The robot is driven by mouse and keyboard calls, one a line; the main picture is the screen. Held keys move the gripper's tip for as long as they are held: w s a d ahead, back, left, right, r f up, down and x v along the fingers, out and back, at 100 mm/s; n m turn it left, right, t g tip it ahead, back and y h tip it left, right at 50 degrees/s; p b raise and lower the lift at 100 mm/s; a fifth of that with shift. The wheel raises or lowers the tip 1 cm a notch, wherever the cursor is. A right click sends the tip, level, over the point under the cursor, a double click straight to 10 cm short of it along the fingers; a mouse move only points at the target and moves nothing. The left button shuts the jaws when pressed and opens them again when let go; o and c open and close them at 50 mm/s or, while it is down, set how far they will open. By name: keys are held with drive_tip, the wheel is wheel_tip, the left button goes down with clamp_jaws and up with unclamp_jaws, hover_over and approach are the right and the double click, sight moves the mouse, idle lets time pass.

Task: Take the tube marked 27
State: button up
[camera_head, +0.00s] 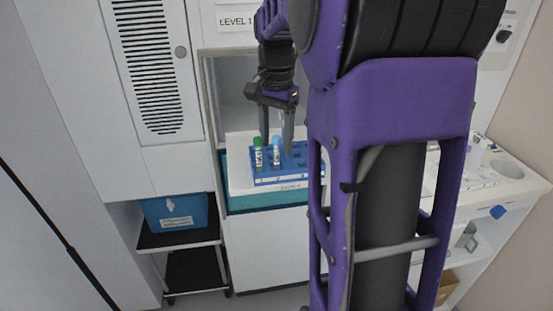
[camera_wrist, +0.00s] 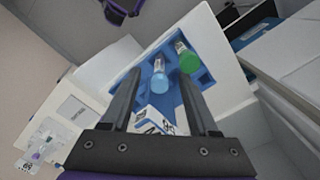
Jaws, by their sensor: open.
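A blue rack (camera_head: 290,180) stands on a white surface inside an open bay, and it also shows in the wrist view (camera_wrist: 205,78). It holds two upright tubes with white labels. The green-capped tube (camera_head: 258,158) is at the left end in the head view and shows its cap in the wrist view (camera_wrist: 188,62). The light-blue-capped tube (camera_head: 276,158) stands to its right. In the wrist view its cap (camera_wrist: 160,83) lies between the fingers. My gripper (camera_head: 276,144) is open and points down over the rack. The tube numbers are too small to read.
A sign reading LEVEL 1 (camera_head: 236,22) is above the bay. The bay's left frame (camera_head: 210,100) is close to the rack. A blue box (camera_head: 175,212) sits on a black shelf at lower left. A white counter (camera_head: 505,178) is at right. My arm hides the rack's right side.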

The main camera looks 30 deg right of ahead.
wheel_tip(320, 180, down, 4)
drive_tip(key=shift+r, duration=0.25)
drive_tip(key=shift+c, duration=0.2)
clamp_jaws()
drive_tip(key=shift+r, duration=0.15)
wheel_tip(320, 180, up, 18)
drive_tip(key=p, duration=0.3)
idle(0.4)
